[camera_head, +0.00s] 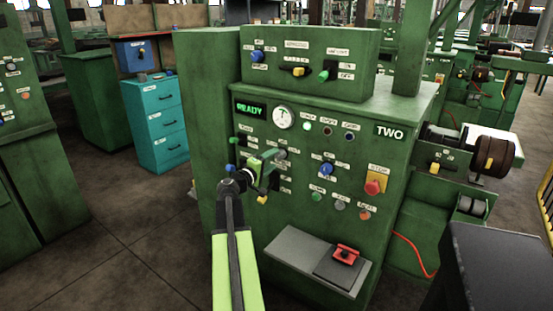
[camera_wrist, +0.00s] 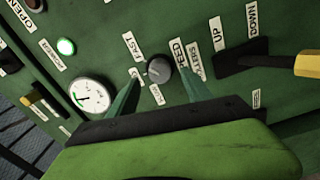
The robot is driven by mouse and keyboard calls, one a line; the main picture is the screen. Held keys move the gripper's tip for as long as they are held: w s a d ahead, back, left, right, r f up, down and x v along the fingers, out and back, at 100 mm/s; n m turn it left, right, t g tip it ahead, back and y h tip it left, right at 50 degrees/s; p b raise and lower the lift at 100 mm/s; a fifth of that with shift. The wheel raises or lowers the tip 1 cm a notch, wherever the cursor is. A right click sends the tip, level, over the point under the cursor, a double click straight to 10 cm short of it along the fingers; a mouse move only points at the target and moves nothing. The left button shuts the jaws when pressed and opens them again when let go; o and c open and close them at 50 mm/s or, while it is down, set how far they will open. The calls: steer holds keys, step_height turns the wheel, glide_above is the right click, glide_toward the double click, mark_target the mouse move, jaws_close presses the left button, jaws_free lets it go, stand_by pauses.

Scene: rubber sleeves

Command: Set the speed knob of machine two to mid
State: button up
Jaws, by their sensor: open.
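Machine two (camera_head: 330,95) is a green cabinet with a TWO sign (camera_head: 390,132) and a lit READY display. In the wrist view, its speed knob (camera_wrist: 159,67) is dark and round, with SPEED and FAST labels beside it. I cannot tell its setting for sure. My gripper (camera_head: 268,162) is at the left part of the front panel and hides the knob in the head view. In the wrist view, my gripper (camera_wrist: 158,76) is open, with one finger on either side of the knob. I cannot tell whether the fingers touch it.
A dial gauge (camera_wrist: 90,95) and a lit green lamp (camera_wrist: 66,47) are near the knob. A black lever with a yellow handle (camera_wrist: 306,64) is at the right by the UP and DOWN labels. A red stop button (camera_head: 373,187) and a shelf (camera_head: 292,250) are on the panel.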

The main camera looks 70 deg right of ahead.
mark_target(278, 156)
steer(key=shift+x, duration=1.8)
jaws_close()
steer(key=shift+a, duration=0.15)
